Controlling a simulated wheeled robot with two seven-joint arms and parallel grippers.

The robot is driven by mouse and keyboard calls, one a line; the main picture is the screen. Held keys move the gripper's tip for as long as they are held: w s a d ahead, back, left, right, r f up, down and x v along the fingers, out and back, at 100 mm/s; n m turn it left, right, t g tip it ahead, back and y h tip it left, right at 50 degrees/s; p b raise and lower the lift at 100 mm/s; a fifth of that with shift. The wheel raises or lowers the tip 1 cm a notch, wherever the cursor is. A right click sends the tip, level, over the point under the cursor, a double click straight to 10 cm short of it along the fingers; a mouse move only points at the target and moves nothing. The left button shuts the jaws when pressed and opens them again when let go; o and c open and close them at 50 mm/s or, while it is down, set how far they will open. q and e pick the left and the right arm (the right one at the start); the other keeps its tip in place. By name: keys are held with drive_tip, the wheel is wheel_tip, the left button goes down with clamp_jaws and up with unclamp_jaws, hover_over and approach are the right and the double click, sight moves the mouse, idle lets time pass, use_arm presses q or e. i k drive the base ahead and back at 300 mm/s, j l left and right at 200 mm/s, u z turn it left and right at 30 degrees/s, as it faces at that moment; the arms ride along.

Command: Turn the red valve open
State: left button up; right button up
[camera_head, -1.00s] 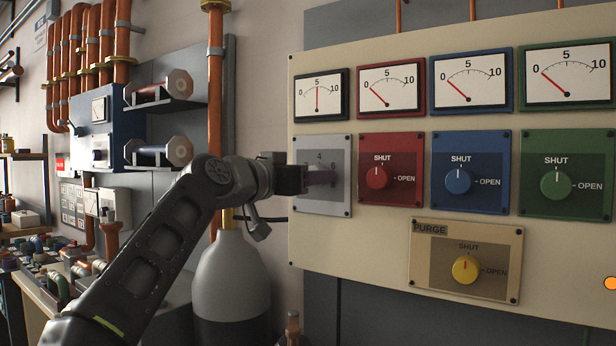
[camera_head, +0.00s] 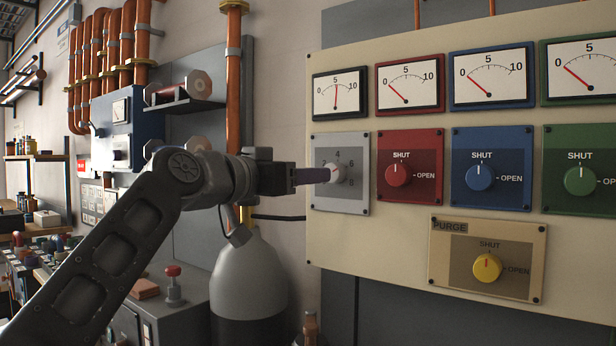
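The red valve is a round red knob (camera_head: 398,173) on a red plate marked SHUT and OPEN, on the cream panel. Its white pointer line points up at SHUT. The red-framed gauge (camera_head: 410,87) above it has its needle near the low end. My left gripper (camera_head: 325,175) reaches in from the left, its fingers in front of the grey plate left of the red valve, close to the white selector knob (camera_head: 338,173). Whether the fingers touch that knob or are parted cannot be told. My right gripper is not in view.
Blue (camera_head: 480,177) and green (camera_head: 580,181) knobs stand to the right, both at SHUT. The yellow purge knob (camera_head: 487,267) is below. A grey gas cylinder (camera_head: 248,275) stands under my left arm. Space in front of the panel's right side looks clear.

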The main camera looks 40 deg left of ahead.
sight(398, 175)
drive_tip(key=k, duration=1.5)
